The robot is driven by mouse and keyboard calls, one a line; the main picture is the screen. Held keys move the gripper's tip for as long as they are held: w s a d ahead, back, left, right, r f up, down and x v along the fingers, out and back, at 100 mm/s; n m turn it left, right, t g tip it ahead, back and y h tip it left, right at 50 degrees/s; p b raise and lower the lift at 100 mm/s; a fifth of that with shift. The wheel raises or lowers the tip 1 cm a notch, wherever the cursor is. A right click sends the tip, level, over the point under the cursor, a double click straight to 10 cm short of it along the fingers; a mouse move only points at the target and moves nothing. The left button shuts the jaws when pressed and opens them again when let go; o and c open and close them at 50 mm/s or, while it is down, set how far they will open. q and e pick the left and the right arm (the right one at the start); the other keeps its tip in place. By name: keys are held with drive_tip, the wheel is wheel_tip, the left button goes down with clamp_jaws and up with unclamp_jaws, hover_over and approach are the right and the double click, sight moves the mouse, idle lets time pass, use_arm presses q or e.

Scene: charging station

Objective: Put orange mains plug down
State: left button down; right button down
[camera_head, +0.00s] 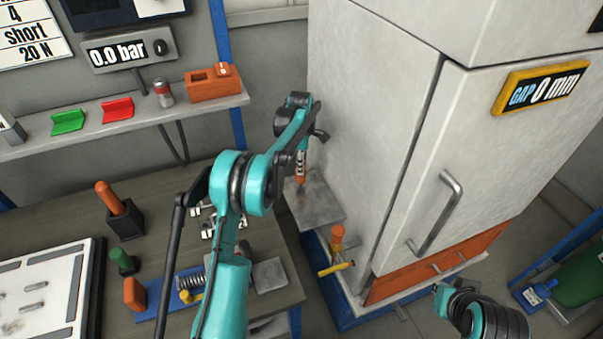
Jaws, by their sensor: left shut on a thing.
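My left arm reaches up the middle and bends down at the wrist. My left gripper (301,158) is shut on a small orange piece (299,180), which seems to be the orange mains plug. Most of it is hidden by the fingers. It hangs over a grey metal plate (322,205) beside the white cabinet; I cannot tell whether it touches the plate.
The tall white cabinet (375,110) stands close right of my left gripper. A shelf (150,113) at the back holds an orange box (205,88) and red and green holders. The workbench (165,220) carries orange-handled and green-handled tools and a blue tray (155,310).

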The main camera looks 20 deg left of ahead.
use_arm(q)
drive_tip(key=shift+w+d+f+b, duration=0.15)
drive_tip(key=shift+f+b, duration=0.7)
drive_tip(key=shift+f, duration=1.05)
drive_tip(key=c, duration=1.2)
unclamp_jaws()
drive_tip(key=shift+r, duration=0.2)
wheel_tip(320, 180, up, 12)
drive_tip(key=p, duration=0.4)
drive_tip(key=s+d+r+m+t, duration=0.25)
drive_tip(key=s+r+m, duration=0.3)
drive_tip(key=s, duration=0.35)
drive_tip(key=s+d+r+m+t, duration=0.1)
drive_tip(key=s+d+r+m, duration=0.2)
drive_tip(key=s+r+m, duration=0.4)
drive_tip(key=s+d+f+m+t, duration=0.1)
drive_tip(key=s+f+m, duration=0.3)
drive_tip(key=s, duration=0.6)
drive_tip(key=s+d+f+m+t, duration=0.2)
drive_tip(key=s+f+m, duration=0.2)
drive_tip(key=s, duration=0.6)
drive_tip(key=shift+m+t, duration=0.35)
drive_tip(key=shift+m, duration=0.2)
